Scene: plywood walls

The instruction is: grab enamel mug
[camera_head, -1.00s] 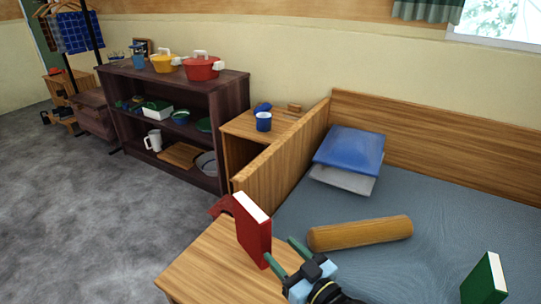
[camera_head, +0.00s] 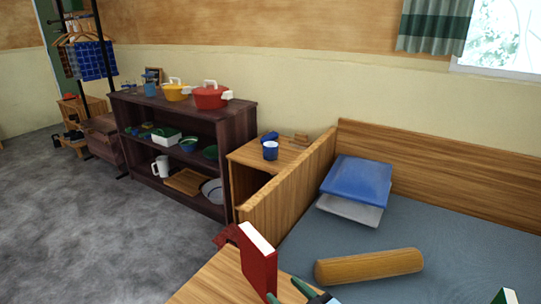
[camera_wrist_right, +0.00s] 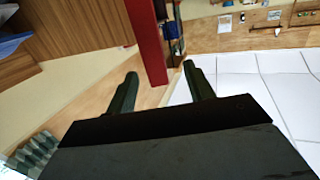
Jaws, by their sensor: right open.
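A blue mug with a white inside (camera_head: 270,151), which looks like the enamel mug, stands upright on the small wooden cabinet (camera_head: 245,155) beyond the bed's end board. My right gripper (camera_head: 289,292) is at the bottom edge of the head view, open and far nearer than the mug. In the right wrist view its two fingers (camera_wrist_right: 161,76) are apart. A red book (camera_head: 258,262) stands by the fingers. Its red side (camera_wrist_right: 146,40) shows between the fingertips in the wrist view; I cannot tell whether they touch it. My left gripper is not in view.
The end board (camera_head: 290,185) rises between the near wooden surface (camera_head: 215,285) and the cabinet. A bolster (camera_head: 370,266) and cushions (camera_head: 357,182) lie on the bed. A dark shelf (camera_head: 190,118) holds pots and a white mug (camera_head: 161,166). Open floor lies left.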

